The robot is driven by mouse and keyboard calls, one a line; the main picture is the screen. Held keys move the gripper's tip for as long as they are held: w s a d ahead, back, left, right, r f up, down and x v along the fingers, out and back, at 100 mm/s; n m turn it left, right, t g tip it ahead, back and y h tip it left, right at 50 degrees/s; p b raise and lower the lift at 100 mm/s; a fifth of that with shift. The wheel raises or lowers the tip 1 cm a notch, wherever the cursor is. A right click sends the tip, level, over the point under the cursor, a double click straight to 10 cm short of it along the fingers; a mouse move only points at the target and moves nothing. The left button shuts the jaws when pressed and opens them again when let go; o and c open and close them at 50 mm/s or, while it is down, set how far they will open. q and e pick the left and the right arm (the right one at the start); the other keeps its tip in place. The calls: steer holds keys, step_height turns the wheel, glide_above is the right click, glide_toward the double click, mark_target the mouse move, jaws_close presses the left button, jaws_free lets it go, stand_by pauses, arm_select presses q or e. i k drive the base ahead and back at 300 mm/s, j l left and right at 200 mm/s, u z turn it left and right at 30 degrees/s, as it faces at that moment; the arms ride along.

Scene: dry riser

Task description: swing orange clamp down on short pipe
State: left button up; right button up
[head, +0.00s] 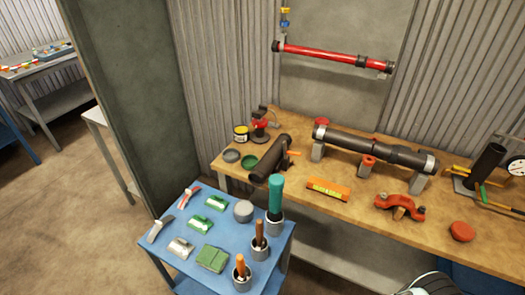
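A short dark pipe (269,160) lies at a slant near the left end of the wooden workbench. A small orange piece (292,153) sticks out on its right side; it looks like the clamp's arm, and its exact position over the pipe is hard to tell. Whatever holds the pipe from below is hidden. A separate red-orange clamp-like part (400,207) lies on the bench toward the front right. Neither of my grippers shows in the head view. A white and dark rounded part at the bottom right edge may be mine.
A long dark pipe (375,147) rests on grey supports on the workbench (347,216). An orange level (328,189) lies in front. A blue cart (212,266) with tools and cups stands at the front left. A red pipe (335,56) hangs on the wall.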

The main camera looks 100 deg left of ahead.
mark_target(285, 152)
steer(key=u, duration=3.4)
steer(key=l+u, duration=0.4)
steer(key=k+l+u, duration=0.2)
steer(key=l+u, duration=0.15)
